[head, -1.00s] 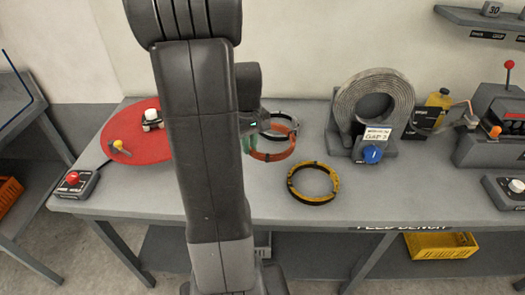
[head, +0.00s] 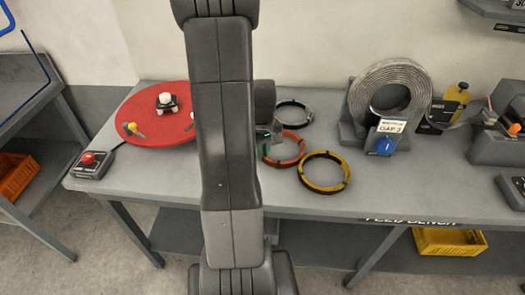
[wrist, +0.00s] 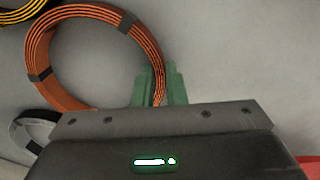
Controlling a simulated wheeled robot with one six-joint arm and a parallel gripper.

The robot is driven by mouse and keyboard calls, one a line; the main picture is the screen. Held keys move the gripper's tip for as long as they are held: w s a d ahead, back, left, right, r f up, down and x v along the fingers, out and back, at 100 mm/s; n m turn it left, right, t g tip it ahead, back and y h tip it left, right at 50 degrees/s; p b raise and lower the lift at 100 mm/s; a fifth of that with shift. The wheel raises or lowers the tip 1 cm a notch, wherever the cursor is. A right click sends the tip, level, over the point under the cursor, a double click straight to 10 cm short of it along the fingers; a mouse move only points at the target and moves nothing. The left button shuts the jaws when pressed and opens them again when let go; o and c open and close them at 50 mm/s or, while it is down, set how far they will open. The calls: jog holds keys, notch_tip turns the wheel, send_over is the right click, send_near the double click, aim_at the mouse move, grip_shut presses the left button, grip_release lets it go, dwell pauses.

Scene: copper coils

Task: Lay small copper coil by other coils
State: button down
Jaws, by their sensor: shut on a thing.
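The copper coil (head: 303,151) is an orange-red ring with black ties, near the bench middle. It also shows in the wrist view (wrist: 33,55). My gripper (wrist: 160,88) has green fingertips shut on the coil's near rim. In the head view my gripper (head: 265,148) is partly hidden behind my arm. The coil lies about flat, low at the bench top; I cannot tell whether it touches. A yellow coil (head: 325,188) lies close by at its front right. A silver-grey coil (head: 293,102) lies behind it.
A red round plate (head: 143,100) with small items is at the left of the bench (head: 400,195). A red-button box (head: 92,164) sits at the left edge. A large grey coil in a stand (head: 362,101) is at the right. The front middle of the bench is clear.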

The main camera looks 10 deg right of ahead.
jog(key=c, duration=1.5)
grip_release()
notch_tip(320, 180, up, 12)
jog(key=shift+r, duration=0.1)
notch_tip(320, 180, down, 12)
jog(key=shift+f, duration=0.25)
notch_tip(320, 180, up, 2)
jog(key=shift+r, duration=0.7)
